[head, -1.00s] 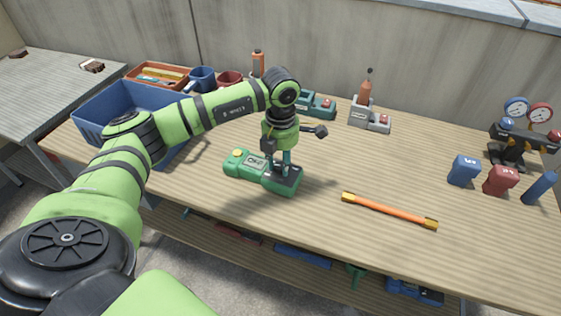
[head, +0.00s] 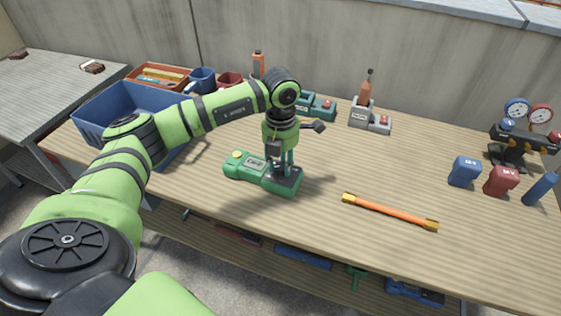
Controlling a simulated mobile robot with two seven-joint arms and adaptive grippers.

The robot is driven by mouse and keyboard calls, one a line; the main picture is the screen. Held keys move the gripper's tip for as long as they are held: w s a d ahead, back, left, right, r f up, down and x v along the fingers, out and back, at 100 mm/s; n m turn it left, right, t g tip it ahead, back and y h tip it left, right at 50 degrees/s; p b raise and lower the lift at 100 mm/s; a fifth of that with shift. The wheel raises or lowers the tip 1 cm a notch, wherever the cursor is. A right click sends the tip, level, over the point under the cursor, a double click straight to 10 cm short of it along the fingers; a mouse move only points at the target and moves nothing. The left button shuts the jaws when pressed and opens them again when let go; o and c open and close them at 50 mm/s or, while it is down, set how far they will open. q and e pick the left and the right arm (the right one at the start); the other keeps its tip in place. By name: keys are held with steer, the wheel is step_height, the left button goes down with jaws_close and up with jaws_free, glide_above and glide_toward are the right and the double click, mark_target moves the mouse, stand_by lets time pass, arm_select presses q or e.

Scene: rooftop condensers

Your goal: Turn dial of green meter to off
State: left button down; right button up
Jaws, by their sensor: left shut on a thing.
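The green meter (head: 237,168) lies on the wooden workbench, left of the middle, with a yellow button at its left end, a small display and a dark face at its right end. My left gripper (head: 287,168) points down from above onto that dark face. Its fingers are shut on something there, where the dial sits. The dial itself is hidden by the fingers, so I cannot read its setting. My right gripper is not in view.
An orange bar (head: 390,211) lies to the right of the meter. A blue bin (head: 95,128) is at the left. A gauge manifold (head: 512,145), blue and red blocks stand at the right. Chargers line the back. The bench front is clear.

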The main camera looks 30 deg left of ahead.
mark_target(280, 166)
arm_select(q)
steer(key=c, duration=0.9)
jaws_free()
step_height(280, 166, up, 12)
